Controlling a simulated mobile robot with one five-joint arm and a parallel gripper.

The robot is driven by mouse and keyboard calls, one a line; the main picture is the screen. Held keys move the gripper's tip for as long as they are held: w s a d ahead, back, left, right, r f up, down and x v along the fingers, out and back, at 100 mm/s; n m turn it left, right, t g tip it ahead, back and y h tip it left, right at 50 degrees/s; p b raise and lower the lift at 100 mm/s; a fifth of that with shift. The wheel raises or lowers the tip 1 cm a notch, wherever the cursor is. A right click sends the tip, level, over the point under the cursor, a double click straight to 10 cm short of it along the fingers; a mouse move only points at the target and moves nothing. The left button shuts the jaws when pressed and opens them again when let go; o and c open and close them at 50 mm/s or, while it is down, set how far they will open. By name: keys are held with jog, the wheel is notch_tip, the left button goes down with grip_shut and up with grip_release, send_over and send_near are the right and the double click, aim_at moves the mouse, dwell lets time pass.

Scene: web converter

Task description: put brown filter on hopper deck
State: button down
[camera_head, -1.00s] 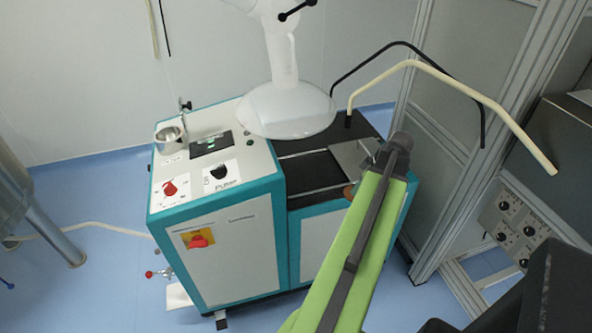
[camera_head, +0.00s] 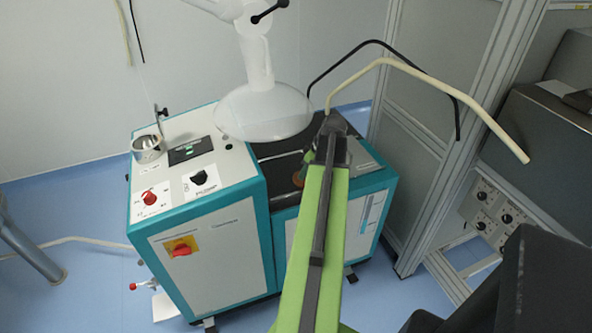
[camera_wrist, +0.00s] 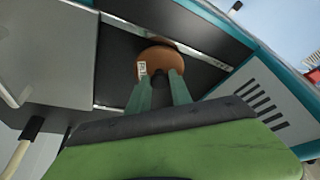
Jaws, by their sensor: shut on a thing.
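The brown filter (camera_wrist: 160,59) is a round, brown piece with a small white label, between my fingertips in the wrist view. My gripper (camera_wrist: 161,82) has two green fingers and is shut on the filter. In the head view, only a bit of the brown filter (camera_head: 298,180) shows beside my green arm, near my gripper (camera_head: 306,163). The dark hopper deck (camera_wrist: 120,60) lies behind the filter in the wrist view, and is the low black top of the teal machine (camera_head: 268,150) in the head view. I cannot tell whether the filter touches the deck.
A white dome-shaped hopper (camera_head: 264,110) hangs over the deck's left part. The taller control cabinet (camera_head: 205,250) stands left, with a metal cup (camera_head: 148,148) on top. A grey panel (camera_head: 365,160) covers the deck's right end. Bent black and cream rods (camera_head: 470,98) are at right.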

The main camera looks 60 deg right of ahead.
jog(key=w, duration=0.3)
jog(key=shift+w, duration=0.15)
jog(key=shift+b+x, duration=1)
jog(key=shift+x, duration=0.15)
jog(key=shift+w+r, duration=0.1)
jog(key=shift+r, duration=0.2)
jog(key=c, duration=1.6)
grip_release()
jog(key=shift+f, duration=0.2)
jog(key=o, duration=0.4)
jog(key=shift+r, duration=0.1)
jog(key=shift+o, duration=0.2)
jog(key=p+v, duration=0.5)
jog(key=shift+w+r+p, duration=0.1)
jog(key=shift+r+p, duration=0.25)
jog(key=shift+r, duration=0.05)
jog(key=s, duration=1.2)
jog(key=shift+f+b, duration=0.3)
